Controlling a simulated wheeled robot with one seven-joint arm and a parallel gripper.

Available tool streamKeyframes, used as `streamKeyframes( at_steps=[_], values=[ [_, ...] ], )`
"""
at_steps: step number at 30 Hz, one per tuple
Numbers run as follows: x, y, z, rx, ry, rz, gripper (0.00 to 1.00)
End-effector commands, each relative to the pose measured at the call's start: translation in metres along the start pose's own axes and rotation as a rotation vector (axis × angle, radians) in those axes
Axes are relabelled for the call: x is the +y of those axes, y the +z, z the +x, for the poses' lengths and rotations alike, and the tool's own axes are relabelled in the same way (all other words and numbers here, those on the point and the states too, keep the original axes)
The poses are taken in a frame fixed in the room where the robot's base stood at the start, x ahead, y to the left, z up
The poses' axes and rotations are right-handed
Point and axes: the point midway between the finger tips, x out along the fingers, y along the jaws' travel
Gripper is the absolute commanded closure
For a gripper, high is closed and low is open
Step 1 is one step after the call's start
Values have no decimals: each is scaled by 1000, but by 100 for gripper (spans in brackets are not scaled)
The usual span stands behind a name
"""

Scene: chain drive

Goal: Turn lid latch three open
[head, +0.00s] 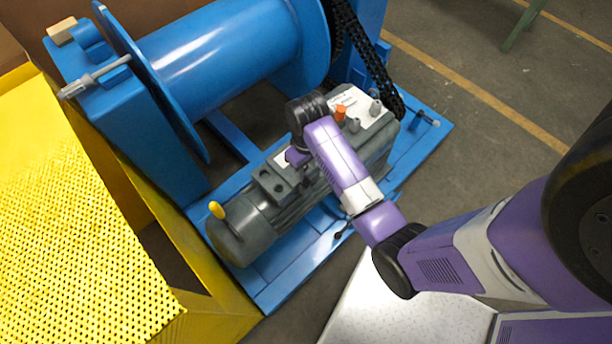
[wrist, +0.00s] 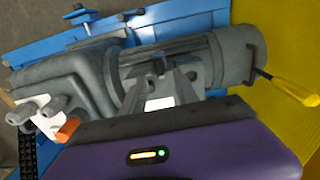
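The grey motor (head: 240,230) lies on a blue base frame, with a terminal box and lid (head: 272,180) on top carrying dark round fittings. No number marks show, so I cannot tell which one is latch three. My gripper (head: 297,157) is above the lid's far end; its fingers are mostly hidden by the wrist in the head view. In the wrist view my gripper (wrist: 160,78) points at the lid, its two grey fingers apart. A small dark fitting (wrist: 158,66) shows between the fingertips; I cannot tell whether they touch it.
An orange cap (head: 340,113) and grey knobs (head: 375,107) stand on the gearbox beside my wrist. A yellow handle (head: 217,210) sticks up from the motor's end. The blue drum (head: 225,45), black chain (head: 365,45) and yellow perforated guard (head: 70,220) surround it.

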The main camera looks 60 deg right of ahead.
Motion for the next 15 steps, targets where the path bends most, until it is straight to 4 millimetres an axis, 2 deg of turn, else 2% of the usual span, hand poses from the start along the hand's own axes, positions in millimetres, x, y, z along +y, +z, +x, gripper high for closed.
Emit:
streamKeyframes(
  at_steps=[2,5,15],
  values=[
    [2,-3,-4,-18,-6,5,64],
    [3,-2,2,-28,-9,6,64],
    [2,0,52,-28,-9,6,64]
  ],
)
